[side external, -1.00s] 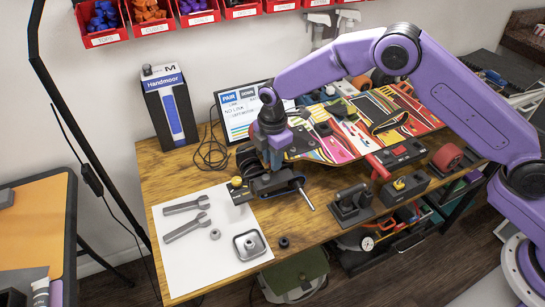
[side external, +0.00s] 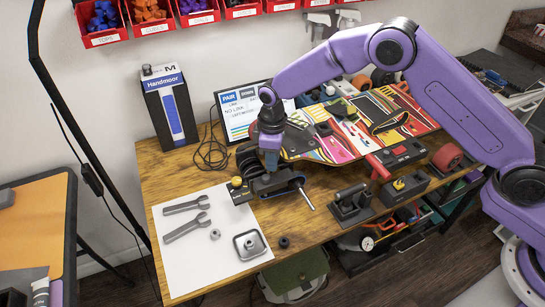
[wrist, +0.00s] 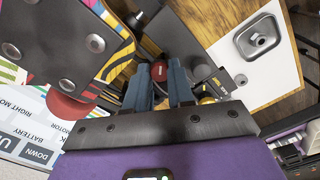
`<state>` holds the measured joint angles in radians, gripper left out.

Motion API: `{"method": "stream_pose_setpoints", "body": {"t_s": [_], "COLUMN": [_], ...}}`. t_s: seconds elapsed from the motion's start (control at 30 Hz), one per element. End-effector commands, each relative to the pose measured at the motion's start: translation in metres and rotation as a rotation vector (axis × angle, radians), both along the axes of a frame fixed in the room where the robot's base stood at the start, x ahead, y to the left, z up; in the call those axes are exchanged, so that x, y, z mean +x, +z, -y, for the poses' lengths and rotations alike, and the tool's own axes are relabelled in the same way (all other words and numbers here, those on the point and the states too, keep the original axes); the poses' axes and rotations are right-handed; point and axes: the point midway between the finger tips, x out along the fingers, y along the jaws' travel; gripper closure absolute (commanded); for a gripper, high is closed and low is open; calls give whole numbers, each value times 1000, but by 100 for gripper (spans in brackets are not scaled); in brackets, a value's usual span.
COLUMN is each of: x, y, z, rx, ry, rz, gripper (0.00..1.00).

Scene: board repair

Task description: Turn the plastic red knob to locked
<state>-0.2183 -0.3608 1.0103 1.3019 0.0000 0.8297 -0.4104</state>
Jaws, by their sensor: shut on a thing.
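The red knob (wrist: 159,70) is small and round and shows in the wrist view between the two blue-grey fingers of my gripper (wrist: 157,80). The fingers are shut on it. In the side view my gripper (side external: 271,166) points down at the dark truck assembly (side external: 274,184) at the near end of the skateboard, and the knob is hidden there. I cannot read any lock marking by the knob.
The colourful skateboard deck (side external: 347,137) lies behind and to the right. A yellow knob (side external: 237,182) stands close to my gripper's left. A white sheet (side external: 190,258) holds wrenches and a metal tray (side external: 249,245). A screen (side external: 239,112) stands behind.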

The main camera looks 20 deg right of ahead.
Motion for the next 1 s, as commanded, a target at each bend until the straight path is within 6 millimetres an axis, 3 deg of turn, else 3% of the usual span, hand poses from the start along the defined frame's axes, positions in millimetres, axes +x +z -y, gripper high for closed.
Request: {"method": "stream_pose_setpoints", "body": {"t_s": [0.6,1.0], "x": [0,0], "y": [1,1], "z": [0,-1], "rx": [1,2], "ry": [-546,-719], "rz": [1,1], "gripper": [100,100]}}
